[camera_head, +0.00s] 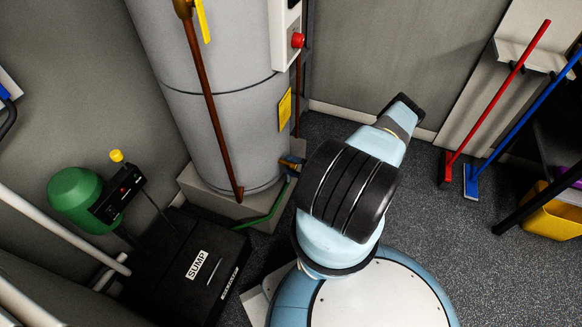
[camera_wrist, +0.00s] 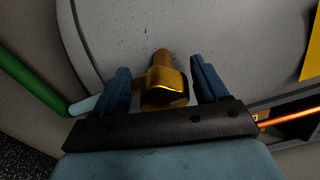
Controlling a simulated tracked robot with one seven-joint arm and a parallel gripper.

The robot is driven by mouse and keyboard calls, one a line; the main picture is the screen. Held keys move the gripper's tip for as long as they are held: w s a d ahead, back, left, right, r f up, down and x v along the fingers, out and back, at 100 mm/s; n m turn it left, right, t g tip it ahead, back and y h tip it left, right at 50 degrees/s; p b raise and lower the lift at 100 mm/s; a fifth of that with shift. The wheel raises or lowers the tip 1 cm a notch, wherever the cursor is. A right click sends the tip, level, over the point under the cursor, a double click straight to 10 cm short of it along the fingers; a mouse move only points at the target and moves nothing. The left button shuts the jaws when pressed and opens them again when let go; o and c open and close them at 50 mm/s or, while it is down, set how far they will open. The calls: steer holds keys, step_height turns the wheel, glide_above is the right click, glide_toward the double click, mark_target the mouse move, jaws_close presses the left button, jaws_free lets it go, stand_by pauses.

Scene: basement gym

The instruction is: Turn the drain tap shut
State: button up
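The brass drain tap (camera_wrist: 165,82) sits low on the grey tank (camera_wrist: 220,25) in the wrist view. My gripper (camera_wrist: 162,74) has its two blue fingers on either side of the tap, with a gap showing on each side, so it is open and not clamped on it. My arm hides most of the gripper there.
A green hose (camera_head: 268,212) runs along the plinth's right corner and shows at left in the wrist view (camera_wrist: 32,82). A copper pipe (camera_head: 207,100) runs down the tank's front. The black sump box (camera_head: 185,270) stands at left. Brooms (camera_head: 500,100) lean at right, with open floor before them.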

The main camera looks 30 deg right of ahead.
steer(key=v, duration=1.4)
steer(key=shift+f, duration=0.1)
